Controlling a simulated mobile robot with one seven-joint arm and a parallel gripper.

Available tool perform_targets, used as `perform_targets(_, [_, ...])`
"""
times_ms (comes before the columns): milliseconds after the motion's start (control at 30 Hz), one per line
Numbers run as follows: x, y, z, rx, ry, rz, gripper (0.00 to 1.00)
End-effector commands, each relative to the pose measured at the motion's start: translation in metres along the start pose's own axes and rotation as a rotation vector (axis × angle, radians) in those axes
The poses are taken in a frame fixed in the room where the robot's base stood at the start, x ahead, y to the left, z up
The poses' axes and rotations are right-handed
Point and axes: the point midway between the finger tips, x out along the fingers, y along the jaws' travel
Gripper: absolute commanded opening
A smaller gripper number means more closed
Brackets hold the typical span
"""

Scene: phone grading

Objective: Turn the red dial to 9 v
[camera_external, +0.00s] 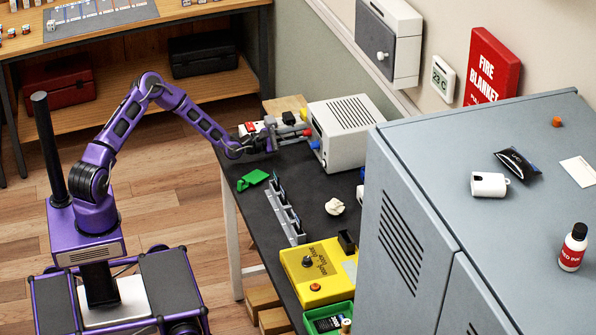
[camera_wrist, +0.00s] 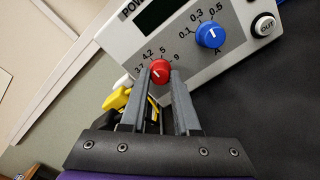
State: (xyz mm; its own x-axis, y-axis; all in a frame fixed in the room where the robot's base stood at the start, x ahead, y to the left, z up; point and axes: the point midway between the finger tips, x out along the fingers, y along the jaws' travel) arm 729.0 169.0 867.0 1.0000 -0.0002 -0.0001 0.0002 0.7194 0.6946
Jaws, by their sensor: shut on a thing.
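The red dial (camera_wrist: 160,68) is on the front of the white power supply (camera_external: 345,132), with marks 3.7, 4.2, 5 and 9 around it. My gripper (camera_wrist: 160,77) is shut on the red dial, one finger on each side. The dial carries a small white pointer line; in the wrist view I cannot tell for sure which mark it points at. The 9 mark shows beside the right finger. In the external view my gripper (camera_external: 293,134) reaches the front of the power supply from the left.
A blue dial (camera_wrist: 210,34) and an OUT button (camera_wrist: 263,26) sit right of the red dial. Yellow and white things (camera_wrist: 116,98) lie left of my fingers. A grey rack (camera_external: 285,212), green piece (camera_external: 252,180) and yellow tester box (camera_external: 318,272) are on the dark bench.

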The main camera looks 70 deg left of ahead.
Motion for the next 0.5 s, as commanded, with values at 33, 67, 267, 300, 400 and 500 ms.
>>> perform_targets(33, [0.0000,0.0003,0.0003,0.046,0.000,0.000,0.00])
perform_targets(67, [0.0000,0.0002,0.0003,0.074,0.000,0.000,0.00])
perform_targets(267, [0.0001,-0.0002,0.0005,0.264,0.000,-0.001,0.00])
perform_targets(300, [0.0001,0.0001,0.0006,0.302,-0.001,-0.001,0.00])
perform_targets(400, [0.0001,0.0004,0.0006,0.398,-0.001,0.000,0.00])
perform_targets(500, [0.0002,0.0001,0.0009,0.493,-0.001,-0.001,0.00])
